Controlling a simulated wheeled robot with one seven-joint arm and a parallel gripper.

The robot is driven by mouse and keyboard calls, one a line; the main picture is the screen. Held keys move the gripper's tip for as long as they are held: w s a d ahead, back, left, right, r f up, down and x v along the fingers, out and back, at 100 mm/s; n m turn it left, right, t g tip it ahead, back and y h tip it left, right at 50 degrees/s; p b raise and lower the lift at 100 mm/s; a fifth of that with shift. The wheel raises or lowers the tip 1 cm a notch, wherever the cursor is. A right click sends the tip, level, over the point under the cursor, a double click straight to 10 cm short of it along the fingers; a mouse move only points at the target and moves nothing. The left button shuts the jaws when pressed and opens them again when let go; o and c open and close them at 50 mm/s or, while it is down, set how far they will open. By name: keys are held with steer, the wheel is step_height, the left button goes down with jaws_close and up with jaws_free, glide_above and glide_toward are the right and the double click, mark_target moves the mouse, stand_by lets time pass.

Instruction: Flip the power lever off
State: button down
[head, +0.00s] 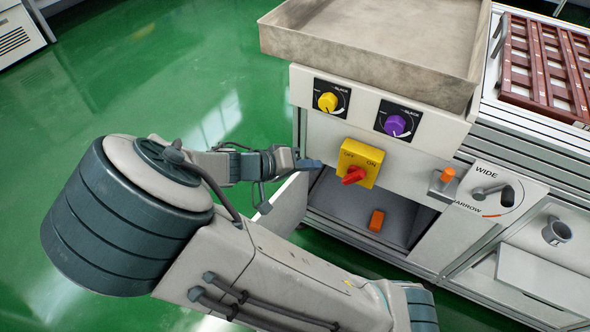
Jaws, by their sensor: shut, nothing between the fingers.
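The power lever (354,176) is a red handle on a yellow switch box (368,160) marked OFF at its left and ON at its right. The box is on the white front panel, below the yellow and purple knobs. The red handle sticks out at the lower left of the box; I cannot tell clearly which label it points to. My gripper (314,164) is shut and empty. In the picture it is just left of the box, its tips apart from the red handle.
Yellow (327,102) and purple (395,125) knobs sit above. An open compartment below holds an orange block (376,221), with an open door (285,205) at left. A WIDE/NARROW lever (490,192), orange-topped metal piece (447,176) and mug (556,232) are at right. A metal tray (370,50) overhangs.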

mark_target(346, 175)
steer(key=d+f+b, duration=0.1)
steer(key=d, duration=0.1)
steer(key=d+f+b, duration=0.2)
steer(key=d, duration=0.1)
steer(key=shift+s+d+f, duration=0.3)
steer(key=shift+s, duration=0.05)
